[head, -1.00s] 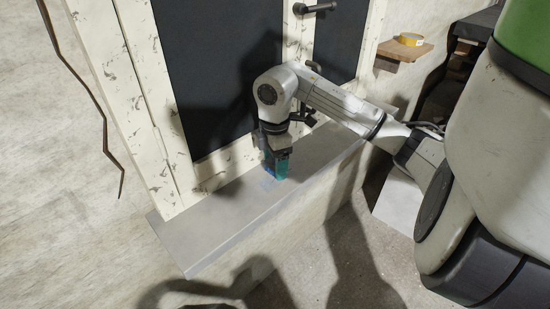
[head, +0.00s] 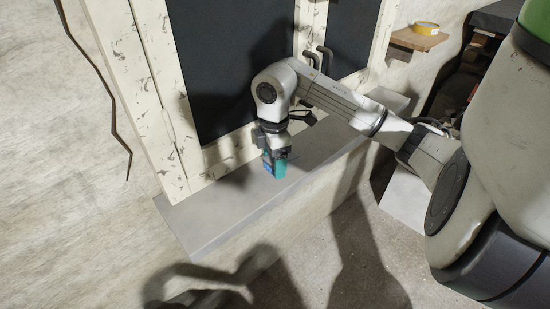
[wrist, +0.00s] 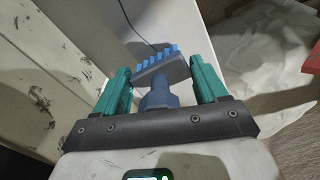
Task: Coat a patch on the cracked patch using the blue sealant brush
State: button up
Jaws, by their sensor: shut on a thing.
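My gripper (head: 275,165) has teal fingers and hangs over the grey window sill (head: 205,222), pointing down. In the wrist view my gripper (wrist: 160,66) is shut on the blue sealant brush (wrist: 157,98), whose handle sits between the fingers. The brush's row of light blue bristles (wrist: 157,57) points away from the palm. In the head view a bit of the blue brush (head: 267,168) shows beside the fingers. I cannot tell whether the bristles touch the sill. A long dark crack (head: 105,100) runs down the pale wall at the left. No separate cracked patch can be made out.
The worn white window frame (head: 150,90) and dark pane (head: 225,70) stand behind the gripper. A pale sheet (wrist: 262,50) lies right in the wrist view. Floor lies before the sill.

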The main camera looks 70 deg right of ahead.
jog(key=shift+f+b, duration=0.3)
jog(key=shift+f, duration=0.05)
dwell(0.4)
jog(key=shift+d, duration=0.1)
